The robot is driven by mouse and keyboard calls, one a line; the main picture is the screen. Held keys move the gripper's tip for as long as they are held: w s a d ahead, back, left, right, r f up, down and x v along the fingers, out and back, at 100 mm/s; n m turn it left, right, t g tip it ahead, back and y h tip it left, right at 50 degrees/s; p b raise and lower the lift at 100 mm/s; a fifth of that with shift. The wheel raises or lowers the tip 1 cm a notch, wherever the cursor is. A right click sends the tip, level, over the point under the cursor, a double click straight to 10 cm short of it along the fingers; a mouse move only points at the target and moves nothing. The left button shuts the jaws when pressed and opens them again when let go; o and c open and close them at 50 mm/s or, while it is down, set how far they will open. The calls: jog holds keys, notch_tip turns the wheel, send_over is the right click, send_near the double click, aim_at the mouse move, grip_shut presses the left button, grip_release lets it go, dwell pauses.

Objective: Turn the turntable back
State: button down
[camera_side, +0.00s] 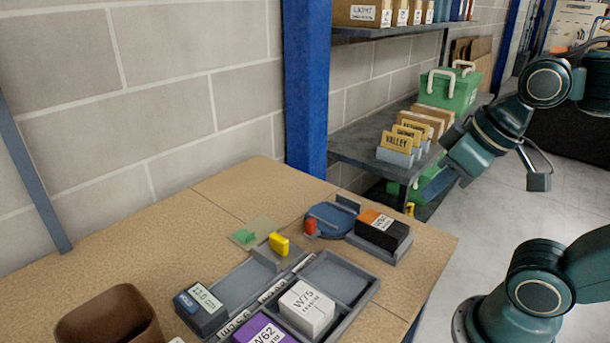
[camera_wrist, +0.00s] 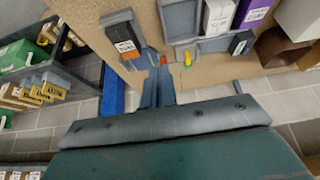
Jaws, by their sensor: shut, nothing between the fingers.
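The turntable (camera_side: 332,222) is a low blue disc near the table's back right corner in the side view. A red peg (camera_side: 310,226) stands at its left edge, and a grey upright piece (camera_side: 348,203) is at its far right edge. In the wrist view the red peg (camera_wrist: 163,60) shows just beyond my fingertips, and my fingers hide most of the disc. My gripper (camera_side: 424,200) is shut and empty, raised to the right of the turntable and apart from it in the side view. Its fingers (camera_wrist: 150,62) point toward the table in the wrist view.
An orange-and-black box (camera_side: 383,229) sits in a grey holder right of the turntable. A grey compartment tray (camera_side: 335,275) with boxes is in front. A blue post (camera_side: 306,90) and shelves stand behind.

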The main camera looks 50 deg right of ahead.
dwell(0.4)
jog(key=c, duration=1.3)
grip_release()
jog(key=shift+w+r, duration=0.1)
jog(key=shift+w, duration=0.05)
jog(key=shift+c, duration=0.2)
jog(key=shift+o, duration=0.7)
jog(key=shift+w+r, duration=0.2)
jog(key=shift+w, duration=0.4)
jog(key=g, duration=0.6)
send_over(311, 220)
notch_tip(311, 220, down, 8)
notch_tip(311, 220, down, 14)
jog(key=shift+r, duration=0.2)
